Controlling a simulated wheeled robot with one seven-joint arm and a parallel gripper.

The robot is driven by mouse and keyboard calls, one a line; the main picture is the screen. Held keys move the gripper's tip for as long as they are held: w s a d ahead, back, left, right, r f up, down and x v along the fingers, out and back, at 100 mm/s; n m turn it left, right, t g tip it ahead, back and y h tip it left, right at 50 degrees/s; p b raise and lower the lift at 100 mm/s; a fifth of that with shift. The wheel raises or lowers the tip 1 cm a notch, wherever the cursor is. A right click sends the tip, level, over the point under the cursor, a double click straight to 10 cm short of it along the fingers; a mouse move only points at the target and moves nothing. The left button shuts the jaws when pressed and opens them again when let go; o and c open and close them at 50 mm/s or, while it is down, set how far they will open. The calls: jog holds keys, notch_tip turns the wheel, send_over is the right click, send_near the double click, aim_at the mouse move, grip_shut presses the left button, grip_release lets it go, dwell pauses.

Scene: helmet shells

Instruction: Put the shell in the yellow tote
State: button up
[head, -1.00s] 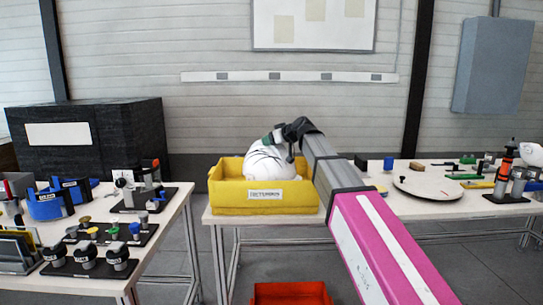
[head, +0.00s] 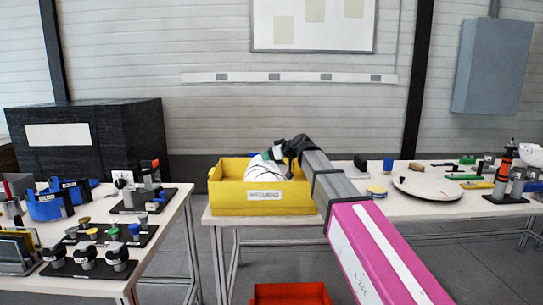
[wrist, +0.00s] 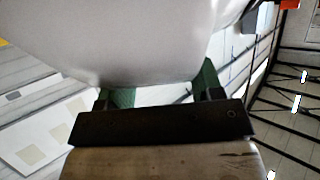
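The white shell (head: 262,170) with dark lines sits low inside the yellow tote (head: 230,202), its top showing above the rim in the head view. My gripper (head: 278,154) is at the shell's upper right side, above the tote. In the wrist view the shell (wrist: 140,40) fills the upper middle, and the green fingers of my gripper (wrist: 163,92) stand apart at its lower edge. Their tips are hidden behind the shell, so I cannot tell whether they grip it. The shell's underside is hidden by the tote wall.
The tote stands on a white table. A round white turntable (head: 428,185) and tools lie to the right. A left table (head: 95,283) holds blue bins and fixtures. A red bin (head: 290,294) is on the floor below. A black box (head: 90,150) stands behind left.

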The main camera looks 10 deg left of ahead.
jog(key=shift+o, duration=1.2)
jog(key=shift+r, duration=0.15)
jog(key=v, duration=1.2)
jog(key=shift+d, duration=0.1)
